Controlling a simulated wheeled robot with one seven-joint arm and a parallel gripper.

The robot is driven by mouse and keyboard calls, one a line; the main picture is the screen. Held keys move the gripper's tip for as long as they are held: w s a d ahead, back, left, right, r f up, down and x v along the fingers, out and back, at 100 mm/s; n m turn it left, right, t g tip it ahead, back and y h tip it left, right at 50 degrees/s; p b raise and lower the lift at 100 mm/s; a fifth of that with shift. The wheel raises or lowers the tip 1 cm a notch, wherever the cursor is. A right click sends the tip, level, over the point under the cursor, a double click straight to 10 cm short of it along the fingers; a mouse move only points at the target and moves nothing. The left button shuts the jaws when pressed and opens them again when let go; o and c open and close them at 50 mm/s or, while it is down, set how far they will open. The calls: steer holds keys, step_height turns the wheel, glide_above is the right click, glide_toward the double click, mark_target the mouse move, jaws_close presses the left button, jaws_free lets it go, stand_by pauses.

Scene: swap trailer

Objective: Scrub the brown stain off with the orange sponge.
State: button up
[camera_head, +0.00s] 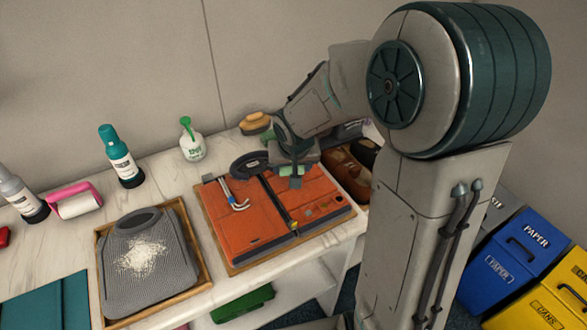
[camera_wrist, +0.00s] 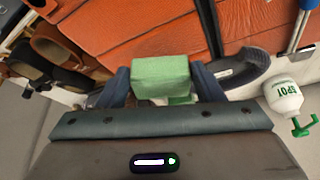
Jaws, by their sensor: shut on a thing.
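My gripper (camera_head: 292,178) is over the far part of the orange bag (camera_head: 245,215), which lies on a wooden tray. In the wrist view, my gripper (camera_wrist: 163,82) is shut on a green block (camera_wrist: 160,76), held between its two dark fingers. The block looks green, not orange. A tan brush or sponge with a dark base (camera_head: 255,123) stands by the wall, behind the bag. Small brownish and yellowish marks (camera_head: 318,210) show on the bag's right half; I cannot tell whether they are a stain. My wrist hides part of the bag's far edge.
A grey bag (camera_head: 180,272) with white powder on it lies on another tray. A white spot bottle (camera_head: 191,146), a teal-capped bottle (camera_head: 122,165) and a pink lint roller (camera_head: 76,204) stand behind. Brown shoes (camera_head: 345,173) are right of the orange bag. Bins (camera_head: 510,258) stand on the floor.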

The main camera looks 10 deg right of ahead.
steer(key=shift+r+p, duration=1.7)
steer(key=shift+r, duration=0.9)
